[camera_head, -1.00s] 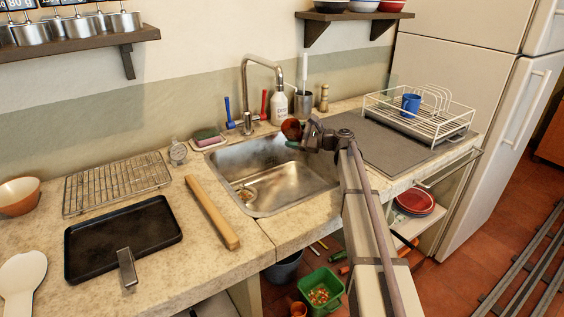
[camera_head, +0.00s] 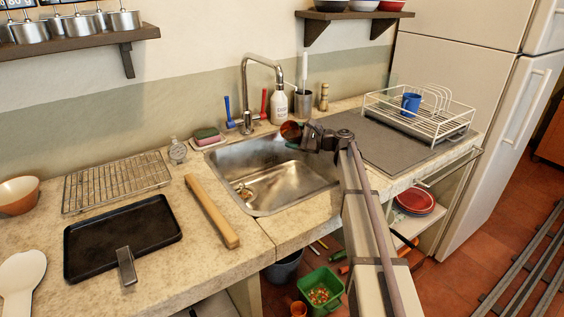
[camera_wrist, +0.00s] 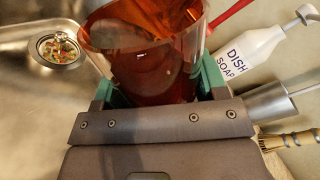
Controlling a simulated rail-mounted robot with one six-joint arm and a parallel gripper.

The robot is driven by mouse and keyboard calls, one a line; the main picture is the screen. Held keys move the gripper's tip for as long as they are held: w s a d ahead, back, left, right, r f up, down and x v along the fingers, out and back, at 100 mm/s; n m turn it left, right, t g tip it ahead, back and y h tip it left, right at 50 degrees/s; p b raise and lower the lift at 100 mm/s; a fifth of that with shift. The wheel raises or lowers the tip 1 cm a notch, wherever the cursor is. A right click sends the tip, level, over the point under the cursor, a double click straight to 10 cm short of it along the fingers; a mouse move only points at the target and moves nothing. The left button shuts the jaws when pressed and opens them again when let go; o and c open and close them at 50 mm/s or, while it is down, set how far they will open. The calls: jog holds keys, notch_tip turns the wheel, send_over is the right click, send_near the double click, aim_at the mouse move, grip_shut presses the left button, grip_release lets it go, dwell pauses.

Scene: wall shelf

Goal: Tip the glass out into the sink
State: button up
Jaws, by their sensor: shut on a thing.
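The glass (camera_head: 291,132) is a translucent red-brown tumbler. It is held over the back right part of the steel sink (camera_head: 285,185), tipped with its mouth towards the left. My gripper (camera_head: 306,138) is shut on it from the right. In the wrist view the glass (camera_wrist: 150,55) sits between the green finger pads of my gripper (camera_wrist: 158,92). I cannot tell whether anything is left inside. The sink drain (camera_head: 246,192) holds small coloured bits, clearer in the wrist view (camera_wrist: 58,50).
A tap (camera_head: 247,95) stands behind the sink. A dish soap bottle (camera_head: 279,106) and a metal cup (camera_head: 303,103) stand close behind the glass. A sponge (camera_head: 207,134) lies at the sink's back left. A dish rack (camera_head: 420,118) with a blue mug is on the right.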

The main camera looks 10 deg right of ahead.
jog(key=shift+w+f+n+b, duration=0.1)
jog(key=shift+f+n+b, duration=0.15)
jog(key=shift+n, duration=0.55)
jog(key=shift+f+n+b, duration=0.1)
jog(key=shift+f+n, duration=0.15)
jog(key=shift+n, duration=0.55)
dwell(1.2)
jog(key=shift+r+n+h+p, duration=0.3)
jog(key=shift+r+n+p, duration=0.3)
jog(key=shift+n, duration=0.1)
dwell(1.3)
jog(key=shift+s+a+r+n+t+p, duration=0.3)
jog(key=shift+s+a+r+n+p, duration=0.15)
jog(key=shift+s+n, duration=0.25)
dwell(1.2)
jog(key=shift+s+a+r+n+p, duration=0.15)
jog(key=shift+r+n+p, duration=0.15)
jog(key=shift+n, duration=0.2)
dwell(0.8)
